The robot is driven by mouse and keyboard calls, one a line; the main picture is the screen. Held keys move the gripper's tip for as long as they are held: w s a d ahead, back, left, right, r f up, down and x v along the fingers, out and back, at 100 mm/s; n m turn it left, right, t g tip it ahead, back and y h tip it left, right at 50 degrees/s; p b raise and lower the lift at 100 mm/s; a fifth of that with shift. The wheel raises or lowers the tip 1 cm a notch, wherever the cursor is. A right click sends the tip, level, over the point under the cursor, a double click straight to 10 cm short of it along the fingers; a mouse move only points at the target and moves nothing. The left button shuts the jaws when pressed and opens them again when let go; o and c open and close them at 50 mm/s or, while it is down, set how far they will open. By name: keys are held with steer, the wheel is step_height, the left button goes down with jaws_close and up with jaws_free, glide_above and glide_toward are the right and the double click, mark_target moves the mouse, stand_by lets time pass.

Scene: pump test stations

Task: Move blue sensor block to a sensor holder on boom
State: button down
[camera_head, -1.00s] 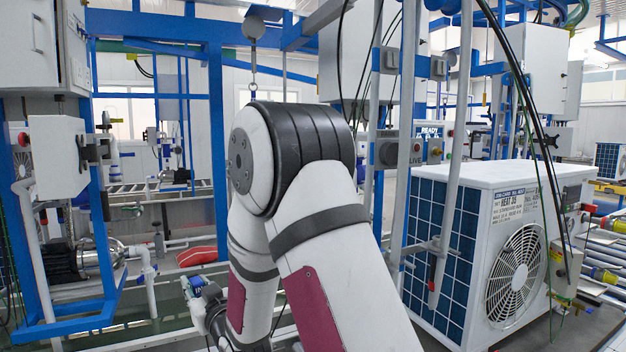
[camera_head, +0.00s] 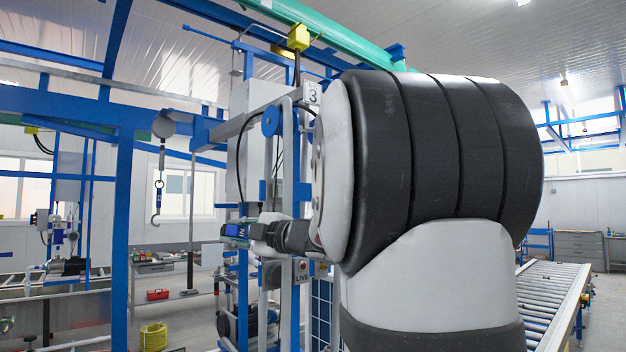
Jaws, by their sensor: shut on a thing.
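The blue sensor block (camera_head: 236,230) is a small dark blue piece with a lit display, left of centre in the head view. My gripper (camera_head: 252,231) is shut on it and holds it up in the air, in front of the blue and grey station frame. The fingertips are small here and partly blend with the white parts around them. A slanting grey bar (camera_head: 245,124), possibly the boom, is above the block, with a blue round part (camera_head: 271,122) near its right end. I cannot make out a sensor holder on it.
My large arm link hides the centre right. Blue posts (camera_head: 123,230) stand at left. A hook (camera_head: 155,218) hangs there. A yellow hoist block (camera_head: 298,37) hangs above. A roller conveyor (camera_head: 548,300) lies at right. A red toolbox (camera_head: 158,295) and yellow coil (camera_head: 153,337) are low at left.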

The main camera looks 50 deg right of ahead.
mark_target(278, 191)
steer(key=s+d+r+h+p, duration=0.1)
steer(key=s+d+r+h, duration=0.1)
steer(key=s, duration=0.4)
steer(key=s+d+r+h+p, duration=0.1)
steer(key=s+d+r+h, duration=0.1)
steer(key=s+d+r, duration=0.3)
step_height(278, 191, up, 2)
steer(key=shift+s+r+g, duration=0.2)
steer(key=shift+s+g, duration=0.1)
steer(key=shift+s, duration=0.9)
steer(key=shift+d, duration=0.1)
steer(key=shift+b+x, duration=1.2)
steer(key=shift+x, duration=1.75)
steer(key=shift+r+p, duration=0.1)
steer(key=shift+p, duration=1)
steer(key=shift+w, duration=0.4)
steer(key=c, duration=1.3)
jaws_free()
